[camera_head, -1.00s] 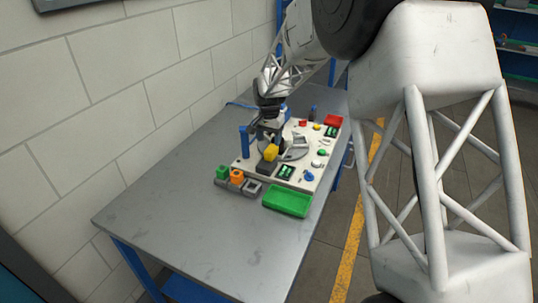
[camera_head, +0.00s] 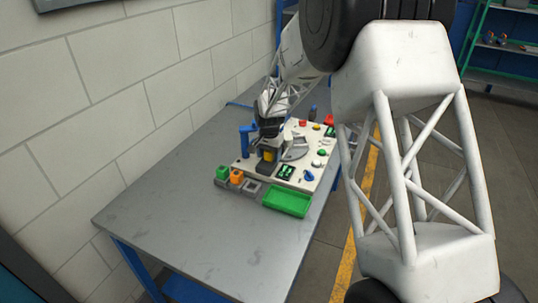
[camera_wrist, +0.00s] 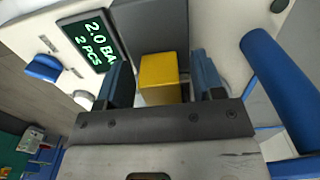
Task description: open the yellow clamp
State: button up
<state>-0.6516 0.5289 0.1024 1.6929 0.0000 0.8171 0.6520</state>
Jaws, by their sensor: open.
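The yellow clamp part (camera_wrist: 160,78) is a block at the front of a grey base, in the middle of the wrist view. In the head view the yellow part (camera_head: 269,155) shows low on the pale board, partly covered from above by my gripper (camera_head: 268,138). In the wrist view my gripper (camera_wrist: 163,84) is open, with one finger on each side of the yellow block. Narrow gaps seem to show between block and fingers; contact is hard to judge.
A blue post (camera_wrist: 270,75) stands close on the right in the wrist view. A green display (camera_wrist: 92,42) and a blue knob (camera_wrist: 43,68) lie left. The board (camera_head: 240,163) also holds coloured buttons. A green tray (camera_head: 288,201) is in front; the near table (camera_head: 190,220) is clear.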

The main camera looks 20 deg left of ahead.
aim_at(265, 165)
grip_shut()
jog(key=shift+s, duration=1.75)
grip_release()
notch_tip(265, 165, up, 8)
jog(key=shift+f, duration=0.1)
